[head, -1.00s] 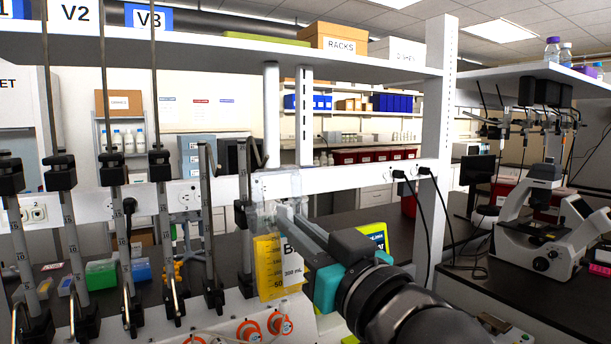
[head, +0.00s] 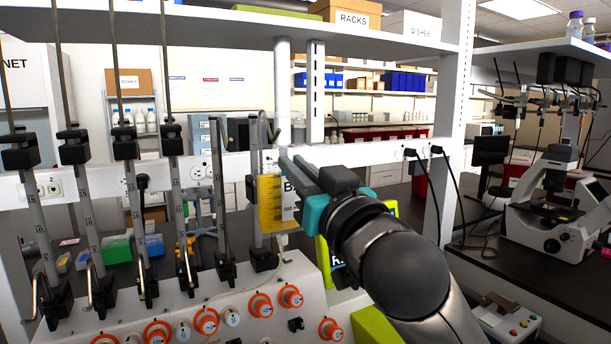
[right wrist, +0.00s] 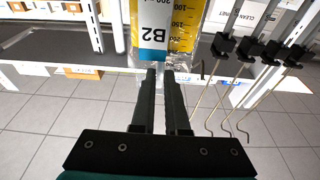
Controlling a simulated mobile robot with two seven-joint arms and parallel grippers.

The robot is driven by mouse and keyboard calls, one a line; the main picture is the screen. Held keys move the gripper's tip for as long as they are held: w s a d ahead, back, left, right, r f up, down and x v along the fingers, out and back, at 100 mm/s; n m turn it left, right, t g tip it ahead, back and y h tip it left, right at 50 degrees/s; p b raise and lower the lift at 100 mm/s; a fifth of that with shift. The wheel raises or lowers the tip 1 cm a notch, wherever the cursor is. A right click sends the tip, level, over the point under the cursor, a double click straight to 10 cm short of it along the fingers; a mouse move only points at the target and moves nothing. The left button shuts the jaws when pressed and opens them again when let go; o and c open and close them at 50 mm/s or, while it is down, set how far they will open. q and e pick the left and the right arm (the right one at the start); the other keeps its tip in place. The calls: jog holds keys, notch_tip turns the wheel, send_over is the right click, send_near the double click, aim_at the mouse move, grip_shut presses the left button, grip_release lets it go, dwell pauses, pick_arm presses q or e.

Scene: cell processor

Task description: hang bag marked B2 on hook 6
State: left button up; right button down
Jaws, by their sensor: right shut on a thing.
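The bag marked B2 (head: 270,205) has a yellow scale and a white label; a tube hangs from its lower end. My right gripper (head: 290,168) is shut on the bag. I cannot tell whether bag and hook touch. No hook numbers are legible, so I cannot tell which is hook 6. My left gripper is not in view.
Several upright poles (head: 175,190) with black clamps stand in a row left of the bag. A panel with orange-ringed knobs (head: 260,305) lies below. A white shelf (head: 230,25) crosses above. A microscope (head: 550,215) stands at right.

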jog(key=shift+w+a+f+b, duration=0.35)
jog(key=shift+w+f, duration=0.25)
jog(key=shift+w, duration=0.25)
jog(key=shift+w+a+f+b, duration=0.3)
jog(key=shift+w+f, duration=0.25)
jog(key=shift+w, duration=0.25)
jog(key=shift+f, duration=0.2)
jog(key=shift+c, duration=1.8)
grip_release()
jog(key=shift+f, duration=0.1)
send_near(285, 180)
jog(key=shift+p+x, duration=0.35)
jog(key=shift+x, duration=0.8)
